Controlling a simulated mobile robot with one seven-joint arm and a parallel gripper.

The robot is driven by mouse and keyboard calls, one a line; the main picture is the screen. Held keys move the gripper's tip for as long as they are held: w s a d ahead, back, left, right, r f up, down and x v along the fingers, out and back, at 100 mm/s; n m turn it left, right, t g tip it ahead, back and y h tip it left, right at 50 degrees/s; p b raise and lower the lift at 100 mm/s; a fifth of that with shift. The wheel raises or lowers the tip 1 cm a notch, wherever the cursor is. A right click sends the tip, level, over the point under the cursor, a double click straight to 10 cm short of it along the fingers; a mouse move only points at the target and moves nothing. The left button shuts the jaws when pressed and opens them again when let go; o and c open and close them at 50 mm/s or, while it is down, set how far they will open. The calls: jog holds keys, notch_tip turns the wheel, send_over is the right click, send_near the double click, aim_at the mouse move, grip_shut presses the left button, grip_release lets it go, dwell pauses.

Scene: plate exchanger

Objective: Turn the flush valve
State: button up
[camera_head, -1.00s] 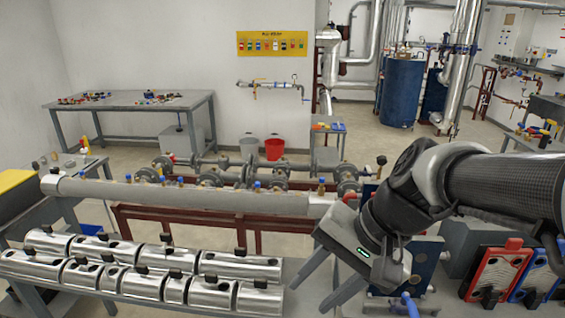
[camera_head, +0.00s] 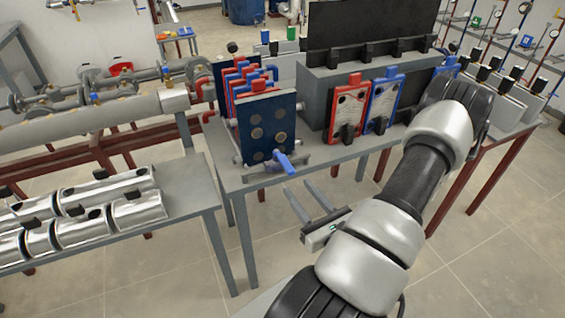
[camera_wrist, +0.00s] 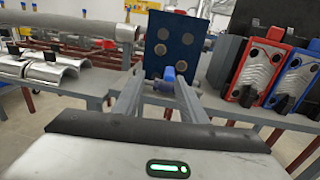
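A blue valve handle (camera_head: 285,163), likely the flush valve, sticks out at the lower front of the plate exchanger (camera_head: 262,125), a stack of red and blue plates behind a dark blue end plate with round discs. My gripper (camera_head: 297,187) is open and empty, its two grey fingers pointing at the exchanger from the front, a little below and short of the handle. In the wrist view, the blue handle (camera_wrist: 169,75) shows between and beyond the fingertips, below the dark blue plate (camera_wrist: 172,48). No contact is visible.
A grey table (camera_head: 232,180) carries the exchanger. Red and blue framed plates (camera_head: 348,112) stand on it to the right, against a grey block. A bench (camera_head: 190,190) with several shiny metal shells is at left. A long pipe (camera_head: 80,122) runs behind. Floor in front is clear.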

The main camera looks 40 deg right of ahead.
aim_at(282, 157)
jog(key=shift+m+h, duration=0.6)
jog(key=shift+h, duration=0.1)
jog(key=b+x, duration=0.1)
jog(key=x, duration=0.4)
jog(key=d+f+x, duration=0.1)
jog(key=x, duration=0.5)
jog(key=f+b+x, duration=0.1)
jog(key=x, duration=0.4)
jog(key=shift+d+f+b, duration=0.1)
jog(key=shift+d+b, duration=0.2)
jog(key=shift+d, duration=0.1)
jog(key=shift+c, duration=0.2)
grip_shut()
